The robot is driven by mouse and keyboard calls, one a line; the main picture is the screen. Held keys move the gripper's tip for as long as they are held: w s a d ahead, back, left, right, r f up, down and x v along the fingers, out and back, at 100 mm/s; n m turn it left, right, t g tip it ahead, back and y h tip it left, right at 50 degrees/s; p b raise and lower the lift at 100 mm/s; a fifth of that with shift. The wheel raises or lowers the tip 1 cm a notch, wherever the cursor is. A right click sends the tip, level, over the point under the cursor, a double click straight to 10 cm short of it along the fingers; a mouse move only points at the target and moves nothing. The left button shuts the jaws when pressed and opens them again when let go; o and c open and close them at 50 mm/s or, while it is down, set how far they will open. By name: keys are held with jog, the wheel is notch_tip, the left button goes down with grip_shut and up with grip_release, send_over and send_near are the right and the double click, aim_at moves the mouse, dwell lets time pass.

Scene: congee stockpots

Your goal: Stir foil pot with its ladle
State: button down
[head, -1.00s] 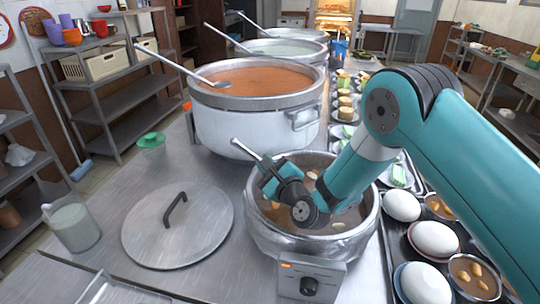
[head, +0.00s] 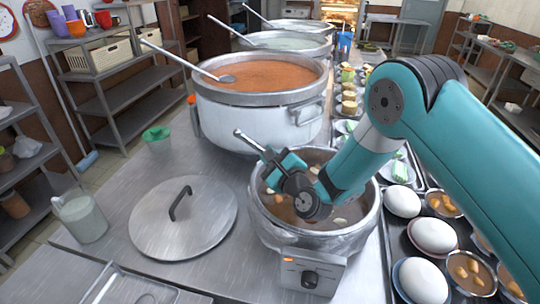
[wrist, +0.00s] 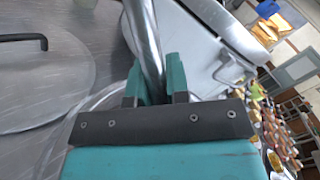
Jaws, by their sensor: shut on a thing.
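The foil pot (head: 268,228) is the small foil-wrapped cooker at the front, with brown broth and pale pieces inside. My gripper (head: 276,160) is over the left part of its opening. It is shut on the ladle's metal handle (head: 248,141), whose top end sticks up to the upper left. In the wrist view the ladle's handle (wrist: 147,45) runs between the two teal fingers (wrist: 157,85). The ladle's bowl is hidden, so I cannot tell how deep it sits in the broth.
A large stockpot (head: 250,115) of orange congee with its own ladle stands just behind. A round lid (head: 183,222) lies on the counter at left. Trays of white eggs (head: 433,236) and small bowls line the right side. A jug (head: 80,217) stands far left.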

notch_tip(320, 180, up, 14)
jog(key=p, duration=1.3)
jog(key=shift+p, duration=0.35)
jog(key=shift+r+n+g+p, duration=0.25)
jog(key=shift+n+p, duration=0.75)
jog(key=shift+p, duration=1.25)
jog(key=shift+f, duration=0.25)
jog(key=shift+d+f+b, duration=0.1)
jog(key=shift+f+b, duration=0.1)
jog(key=shift+b, duration=0.55)
